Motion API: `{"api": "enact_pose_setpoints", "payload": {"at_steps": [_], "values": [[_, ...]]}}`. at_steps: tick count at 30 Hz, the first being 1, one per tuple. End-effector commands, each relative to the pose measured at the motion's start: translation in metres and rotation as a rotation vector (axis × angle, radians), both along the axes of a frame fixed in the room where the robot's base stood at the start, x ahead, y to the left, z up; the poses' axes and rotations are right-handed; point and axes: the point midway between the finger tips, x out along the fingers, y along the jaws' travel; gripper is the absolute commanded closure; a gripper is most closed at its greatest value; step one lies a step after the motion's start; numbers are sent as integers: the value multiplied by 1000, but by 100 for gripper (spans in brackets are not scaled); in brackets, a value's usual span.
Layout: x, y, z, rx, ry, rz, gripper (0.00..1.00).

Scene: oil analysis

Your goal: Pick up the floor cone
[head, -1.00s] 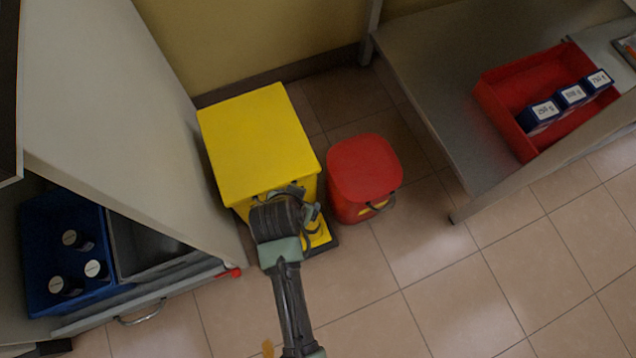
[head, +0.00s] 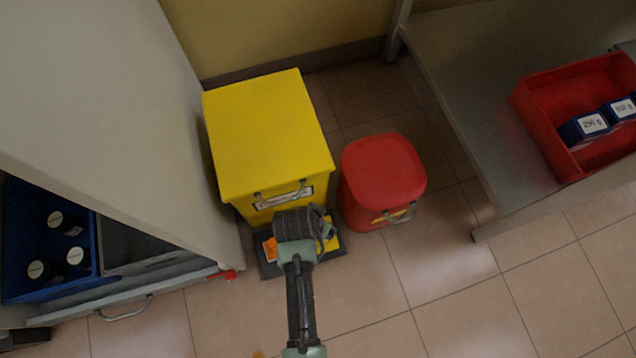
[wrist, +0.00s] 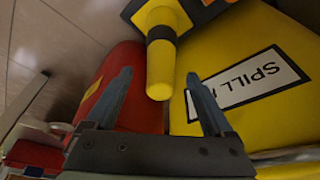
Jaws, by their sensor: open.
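The fingers are open on either side and no contact shows. In the head view the cone (head: 332,244) stands on the floor in front of the yellow bin, mostly hidden under my gripper (head: 322,230). Only parts of its base and yellow and orange patches show there.
A yellow bin (head: 265,135) with a spill label stands just behind the cone, and a red bin (head: 383,170) stands to its right. A cabinet with an open drawer (head: 150,275) is at left. A table (head: 465,95) is at right.

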Motion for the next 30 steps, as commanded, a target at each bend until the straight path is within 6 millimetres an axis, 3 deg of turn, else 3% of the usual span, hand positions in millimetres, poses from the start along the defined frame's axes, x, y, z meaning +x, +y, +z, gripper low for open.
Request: {"api": "enact_pose_setpoints", "payload": {"at_steps": [12,22,30], "values": [[12,-6,-45,0,-1,-1,13],[14,-7,-47,0,0,0,13],[14,-7,-47,0,0,0,62]]}}
